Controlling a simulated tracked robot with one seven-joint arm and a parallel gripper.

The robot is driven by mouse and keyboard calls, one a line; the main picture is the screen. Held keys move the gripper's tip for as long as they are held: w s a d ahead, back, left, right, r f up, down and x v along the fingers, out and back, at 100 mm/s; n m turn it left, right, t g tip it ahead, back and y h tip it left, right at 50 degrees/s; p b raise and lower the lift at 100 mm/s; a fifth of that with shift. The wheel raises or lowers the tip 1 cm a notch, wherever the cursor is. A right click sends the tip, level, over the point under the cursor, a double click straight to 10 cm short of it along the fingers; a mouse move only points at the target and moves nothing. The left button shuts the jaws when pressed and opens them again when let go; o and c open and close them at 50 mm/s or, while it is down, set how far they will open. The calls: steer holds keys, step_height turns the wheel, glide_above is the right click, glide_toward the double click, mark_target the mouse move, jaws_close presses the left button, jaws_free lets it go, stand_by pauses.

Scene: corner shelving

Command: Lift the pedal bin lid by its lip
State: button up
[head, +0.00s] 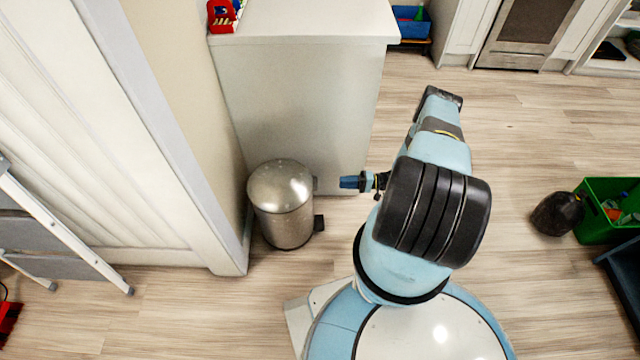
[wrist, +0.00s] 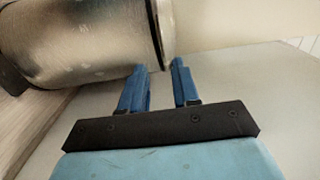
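The pedal bin (head: 285,215) is a metal cylinder standing on the floor beside the side panel of a white cabinet. Its domed lid (head: 281,185) is down, and its dark pedal (head: 319,223) shows low on the right. My gripper (head: 349,182) is to the right of the bin, at about lid height, with a gap between them. In the wrist view, the bin (wrist: 85,40) lies sideways at upper left, its dark rim (wrist: 158,30) near the fingertips. My gripper (wrist: 160,68) has two blue fingers standing apart with nothing between them.
The cabinet (head: 300,85) rises close behind the bin, and a wall edge (head: 225,255) is close on its left. A stepladder (head: 60,230) leans at far left. A black bag (head: 558,213) and a green crate (head: 600,235) stand at right. The floor between is clear.

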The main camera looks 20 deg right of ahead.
steer(key=x, duration=1)
steer(key=shift+a, duration=0.1)
steer(key=shift+c, duration=0.4)
jaws_close()
stand_by(0.7)
